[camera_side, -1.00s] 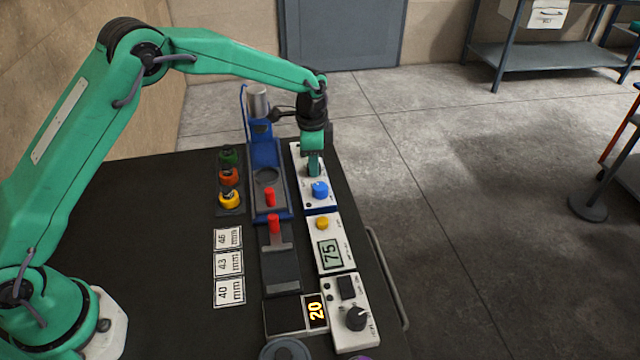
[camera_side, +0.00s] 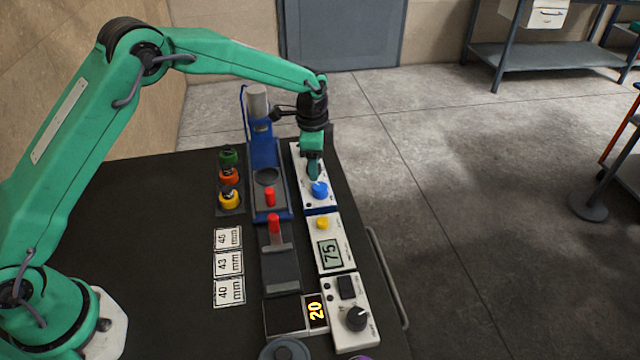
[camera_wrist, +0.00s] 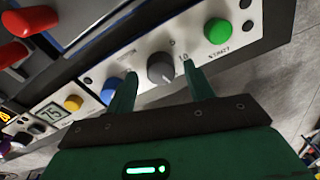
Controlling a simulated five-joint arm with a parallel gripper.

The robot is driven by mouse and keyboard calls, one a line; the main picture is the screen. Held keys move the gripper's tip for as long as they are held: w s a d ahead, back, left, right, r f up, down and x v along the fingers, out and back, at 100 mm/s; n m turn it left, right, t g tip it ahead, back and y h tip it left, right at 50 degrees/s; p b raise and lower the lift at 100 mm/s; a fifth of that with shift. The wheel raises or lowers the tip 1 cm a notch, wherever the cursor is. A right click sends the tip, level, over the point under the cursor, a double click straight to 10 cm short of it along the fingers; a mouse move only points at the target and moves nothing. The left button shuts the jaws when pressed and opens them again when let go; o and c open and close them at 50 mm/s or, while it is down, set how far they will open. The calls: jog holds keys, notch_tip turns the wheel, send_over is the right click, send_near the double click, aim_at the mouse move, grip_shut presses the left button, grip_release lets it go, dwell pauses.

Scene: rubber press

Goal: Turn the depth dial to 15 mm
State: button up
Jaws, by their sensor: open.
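The depth dial appears to be the grey knob (camera_wrist: 160,68) on a white panel in the wrist view, with small number marks beside it. I cannot read its pointer setting. My gripper (camera_wrist: 162,74) is open, with one finger on each side of the knob in that view; I cannot tell whether either finger touches it. In the side view my gripper (camera_side: 314,176) points down at the far white panel (camera_side: 299,160), just behind a blue knob (camera_side: 320,189). It hides the grey knob there.
A green button (camera_wrist: 217,30) is right of the grey knob in the wrist view. A yellow button (camera_side: 322,223), a display showing 75 (camera_side: 329,253) and a black dial (camera_side: 356,318) lie nearer. The blue press (camera_side: 264,160) stands close on the left.

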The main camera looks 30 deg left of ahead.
notch_tip(320, 180, up, 7)
jog(key=shift+s+r, duration=0.15)
jog(key=shift+r, duration=0.3)
dwell(0.3)
